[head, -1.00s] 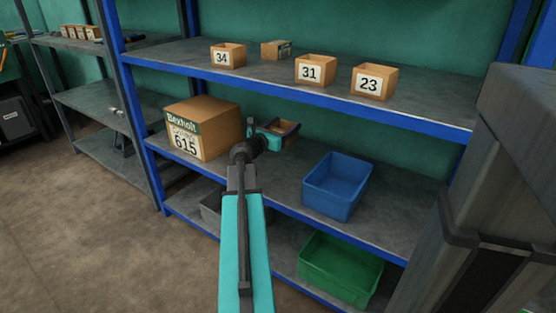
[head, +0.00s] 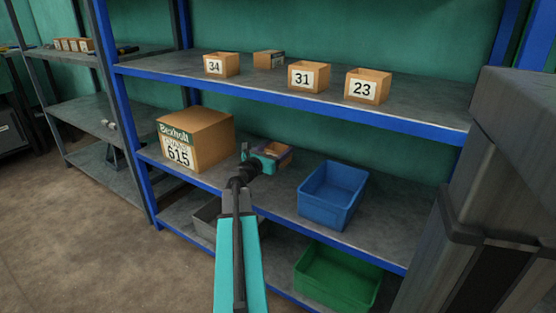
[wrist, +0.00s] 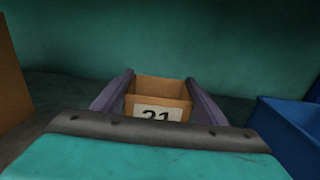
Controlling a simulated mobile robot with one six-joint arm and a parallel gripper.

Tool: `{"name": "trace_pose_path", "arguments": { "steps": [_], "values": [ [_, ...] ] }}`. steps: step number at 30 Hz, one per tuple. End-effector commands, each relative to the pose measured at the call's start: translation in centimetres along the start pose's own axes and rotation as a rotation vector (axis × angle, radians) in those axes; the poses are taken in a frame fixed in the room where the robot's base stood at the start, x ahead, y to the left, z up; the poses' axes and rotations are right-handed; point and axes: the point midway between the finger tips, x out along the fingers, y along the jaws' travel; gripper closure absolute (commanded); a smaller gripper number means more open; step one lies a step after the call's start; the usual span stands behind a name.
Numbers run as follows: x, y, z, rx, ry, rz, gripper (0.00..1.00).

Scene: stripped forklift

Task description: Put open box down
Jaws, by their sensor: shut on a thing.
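A small open brown box (wrist: 158,89) with a label reading 21 sits between the two fingers of my gripper (wrist: 159,97) in the wrist view. My gripper is shut on it, one finger along each side. In the head view the open box (head: 272,149) shows only in part behind my gripper (head: 266,155), over the middle shelf (head: 285,190). It is between the big Bexholt box and the blue bin. I cannot tell whether its bottom touches the shelf. The box looks upright.
The closed Bexholt 615 box (head: 205,137) stands close on the left. A blue bin (head: 333,192) stands on the right. Boxes 34 (head: 214,66), 31 (head: 302,76) and 23 (head: 361,86) are on the shelf above. A green bin (head: 340,275) is below.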

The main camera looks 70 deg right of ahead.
Motion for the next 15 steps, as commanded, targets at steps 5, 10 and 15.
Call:
{"name": "trace_pose_path", "arguments": {
  "steps": [5, 10, 15],
  "values": [
    [0.0, 0.0, -2.7, -0.001, 0.002, 0.000, 0.56],
    [0.0, 0.0, -4.2, -0.001, 0.000, 0.000, 0.56],
    [0.0, 0.0, -4.3, 0.000, 0.000, 0.000, 0.56]
  ]
}}
